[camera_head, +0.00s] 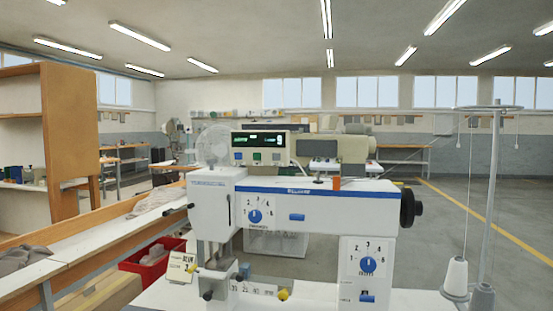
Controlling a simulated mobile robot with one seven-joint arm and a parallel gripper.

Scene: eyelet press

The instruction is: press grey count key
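A beige control box (284,148) stands on top of the white machine, near the middle of the view. Its dark display (259,139) shows small green and white characters. Below the display is a row of small square keys: a left key (238,156), a green middle key (257,156) and a right key (276,156). Nothing touches the keys. My gripper is not in view.
The white machine (320,205) carries blue dials, a black handwheel (408,207) at right and an orange piece (336,183) on top. A thread stand (494,200) with white cones rises at right. A red bin (152,262) and wooden shelf (72,150) stand left.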

